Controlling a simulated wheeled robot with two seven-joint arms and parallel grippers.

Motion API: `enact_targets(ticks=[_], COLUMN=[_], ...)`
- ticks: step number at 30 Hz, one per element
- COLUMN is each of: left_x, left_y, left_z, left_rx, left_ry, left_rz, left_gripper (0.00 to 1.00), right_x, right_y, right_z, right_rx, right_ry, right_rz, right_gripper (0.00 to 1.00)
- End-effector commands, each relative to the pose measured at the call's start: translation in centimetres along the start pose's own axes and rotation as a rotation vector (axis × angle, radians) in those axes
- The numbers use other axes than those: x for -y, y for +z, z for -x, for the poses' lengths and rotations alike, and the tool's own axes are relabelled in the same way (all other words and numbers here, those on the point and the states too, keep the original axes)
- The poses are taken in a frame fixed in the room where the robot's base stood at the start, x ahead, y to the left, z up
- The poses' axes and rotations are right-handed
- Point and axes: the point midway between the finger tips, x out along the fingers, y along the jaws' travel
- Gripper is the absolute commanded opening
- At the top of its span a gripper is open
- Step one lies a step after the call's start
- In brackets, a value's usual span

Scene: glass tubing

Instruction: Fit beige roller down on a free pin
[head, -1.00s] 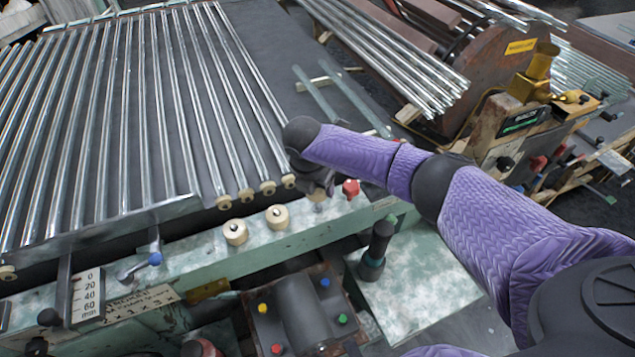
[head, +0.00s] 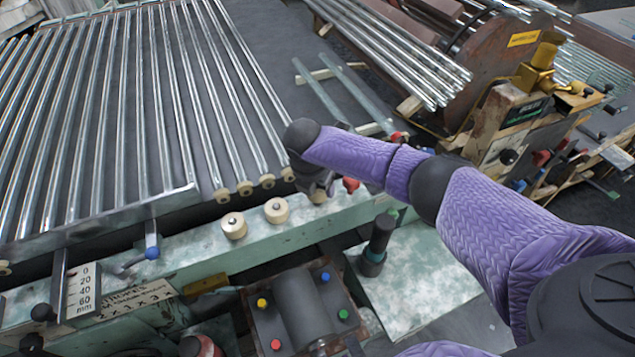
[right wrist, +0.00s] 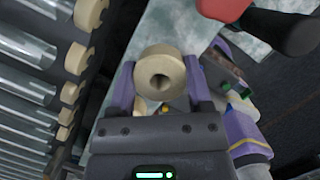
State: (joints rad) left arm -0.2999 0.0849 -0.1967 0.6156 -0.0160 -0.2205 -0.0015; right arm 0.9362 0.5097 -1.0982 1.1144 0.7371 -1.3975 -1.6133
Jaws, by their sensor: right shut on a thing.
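My right gripper (right wrist: 163,82) is shut on a beige roller (right wrist: 148,62), held between its two purple-sided fingers in the right wrist view, with the roller's round hole facing the camera. In the head view my right gripper (head: 318,184) hangs over the green bench rail, and the beige roller (head: 318,197) shows just under it. Two more beige rollers, one left (head: 233,226) and one nearer (head: 276,211), sit upright on the rail with pin tops showing in their holes. A pin under the held roller is hidden. My left gripper is not in view.
A red knob (head: 350,184) stands right beside the gripper. Beige end rollers (head: 245,188) line the glass tube rack behind it. A black-handled post (head: 378,240) and a blue-tipped lever (head: 152,253) stand along the bench.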

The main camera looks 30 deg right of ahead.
Motion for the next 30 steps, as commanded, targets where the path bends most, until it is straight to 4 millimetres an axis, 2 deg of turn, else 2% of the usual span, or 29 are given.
enact_targets(ticks=[26, 27, 30], left_x=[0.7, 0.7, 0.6], left_y=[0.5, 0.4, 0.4], left_z=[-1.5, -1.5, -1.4], left_rx=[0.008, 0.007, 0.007], left_ry=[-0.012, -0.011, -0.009], left_rz=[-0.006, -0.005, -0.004], left_gripper=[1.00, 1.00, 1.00], right_x=[0.0, 0.0, 0.0], right_y=[-0.6, -0.6, -0.6], right_z=[-2.2, -2.1, -2.1], right_rx=[0.000, 0.000, 0.000], right_ry=[0.001, 0.001, 0.001], right_rz=[0.000, 0.000, 0.000], right_gripper=[0.07, 0.71, 0.92])
